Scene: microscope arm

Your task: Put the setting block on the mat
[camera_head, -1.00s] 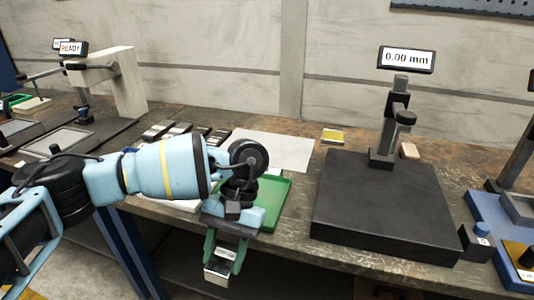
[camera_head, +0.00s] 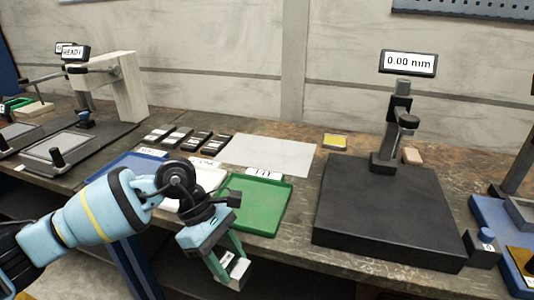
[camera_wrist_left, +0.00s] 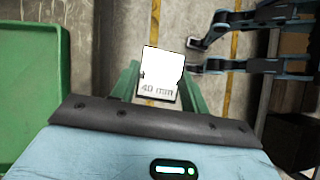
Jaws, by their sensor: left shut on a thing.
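My left gripper (camera_head: 228,262) is shut on the setting block (camera_head: 237,271), a small pale metal block. Its green fingers press on the block's two sides. In the left wrist view the block (camera_wrist_left: 159,76) shows a bright white face marked "40 mm" between the fingers (camera_wrist_left: 155,85). The block hangs in front of the bench edge with floor below it in that view. A flat pale grey mat (camera_head: 270,155) lies bare on the bench, behind the green tray and well beyond the gripper. My right gripper does not show.
The green tray (camera_head: 268,205) is just behind the gripper; its rim shows at the left of the wrist view (camera_wrist_left: 30,95). A black stand (camera_head: 385,215) with a "0.00 mm" display (camera_head: 408,63) stands to the right. Several dark blocks (camera_head: 200,143) lie left of the mat.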

